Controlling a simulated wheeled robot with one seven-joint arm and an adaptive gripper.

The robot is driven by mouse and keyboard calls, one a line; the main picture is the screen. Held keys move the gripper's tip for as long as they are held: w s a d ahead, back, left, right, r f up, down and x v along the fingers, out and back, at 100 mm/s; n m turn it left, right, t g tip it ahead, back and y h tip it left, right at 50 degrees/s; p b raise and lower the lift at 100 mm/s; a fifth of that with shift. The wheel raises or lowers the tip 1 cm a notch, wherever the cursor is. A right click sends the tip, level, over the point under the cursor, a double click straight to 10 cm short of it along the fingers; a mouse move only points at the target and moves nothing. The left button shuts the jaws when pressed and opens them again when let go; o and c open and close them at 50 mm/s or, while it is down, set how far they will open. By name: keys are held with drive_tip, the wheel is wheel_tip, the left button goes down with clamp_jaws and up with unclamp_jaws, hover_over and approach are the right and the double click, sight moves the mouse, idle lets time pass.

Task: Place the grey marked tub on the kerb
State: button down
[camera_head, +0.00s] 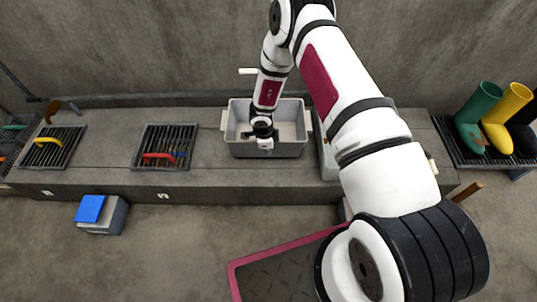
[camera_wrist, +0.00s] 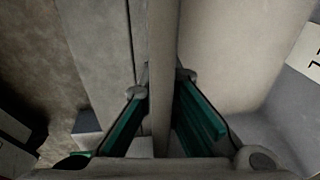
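A grey tub (camera_head: 238,148) with light handles at both ends stands at the middle of the long concrete kerb (camera_head: 110,148). I cannot make out a mark on it in the head view. My gripper (camera_head: 265,147) points down at the tub's front wall. In the wrist view my gripper (camera_wrist: 162,88) has one green-padded finger on each side of an upright grey wall (camera_wrist: 163,45), which seems to be the tub's. The fingertips are very close to the wall; whether they press on it I cannot tell. A white panel with a black mark (camera_wrist: 305,45) shows at the right.
Two grates (camera_head: 52,148) (camera_head: 165,147) are set in the kerb at left, with coloured-handled tools on them. A blue-topped grey box (camera_head: 101,213) is on the floor. Boots (camera_head: 478,118) stand at right. My arm hides another pale container (camera_head: 327,160). Bare kerb lies between the grates.

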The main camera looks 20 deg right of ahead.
wheel_tip(320, 180, down, 3)
drive_tip(key=shift+r+b, duration=0.15)
drive_tip(key=shift+b, duration=0.45)
drive_tip(key=shift+r, duration=0.1)
drive_tip(key=c, duration=2.3)
unclamp_jaws()
drive_tip(key=o, duration=0.5)
